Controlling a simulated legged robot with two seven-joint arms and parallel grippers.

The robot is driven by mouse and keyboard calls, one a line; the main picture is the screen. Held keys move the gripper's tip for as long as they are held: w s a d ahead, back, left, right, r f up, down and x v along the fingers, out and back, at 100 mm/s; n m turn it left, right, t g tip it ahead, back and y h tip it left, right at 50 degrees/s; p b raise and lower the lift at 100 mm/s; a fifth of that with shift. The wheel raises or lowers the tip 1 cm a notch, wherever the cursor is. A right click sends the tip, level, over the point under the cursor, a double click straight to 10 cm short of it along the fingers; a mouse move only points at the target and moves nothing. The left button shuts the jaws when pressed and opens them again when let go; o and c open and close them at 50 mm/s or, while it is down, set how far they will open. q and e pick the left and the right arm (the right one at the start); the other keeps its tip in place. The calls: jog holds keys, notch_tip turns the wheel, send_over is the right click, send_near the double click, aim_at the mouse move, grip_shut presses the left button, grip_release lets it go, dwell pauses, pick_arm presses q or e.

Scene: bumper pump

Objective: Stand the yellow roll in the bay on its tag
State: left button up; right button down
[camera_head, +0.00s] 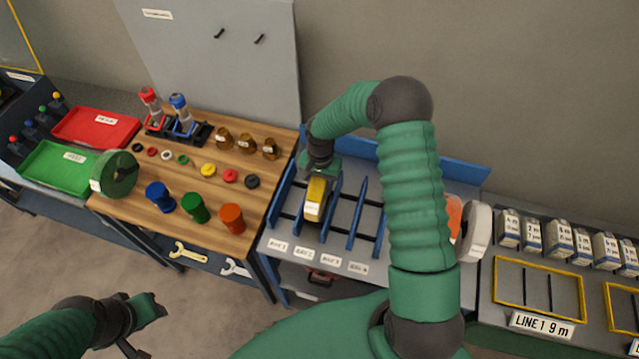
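The yellow roll (315,201) is upright, edge toward me, among the blue dividers of the rack (357,215), near its left end. A pale label shows on its front. My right gripper (319,172) comes down over the roll's top from above and touches or nearly touches it. Its fingertips are hidden, so I cannot tell whether they grip. Small white tags, including a bay tag (304,254), line the rack's front edge. I cannot read which tag matches the roll. My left gripper (147,325) is open and empty, low at the left, over the floor.
A wooden bench (215,185) with bottles, coloured caps and a green roll (115,173) stands left of the rack. A white-rimmed roll (474,233) stands at the right, partly behind my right arm. A grey table (540,285) with boxes is further right.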

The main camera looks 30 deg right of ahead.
jog(key=c, duration=0.8)
grip_release()
jog(key=shift+d+f, duration=0.1)
jog(key=shift+d, duration=0.05)
jog(key=shift+c, duration=0.2)
notch_tip(320, 180, up, 12)
jog(key=b, duration=0.4)
jog(key=shift+f, duration=0.1)
jog(key=shift+a+r, duration=0.2)
jog(key=shift+r, duration=0.05)
jog(key=shift+w, duration=0.1)
jog(key=shift+d+f, duration=0.1)
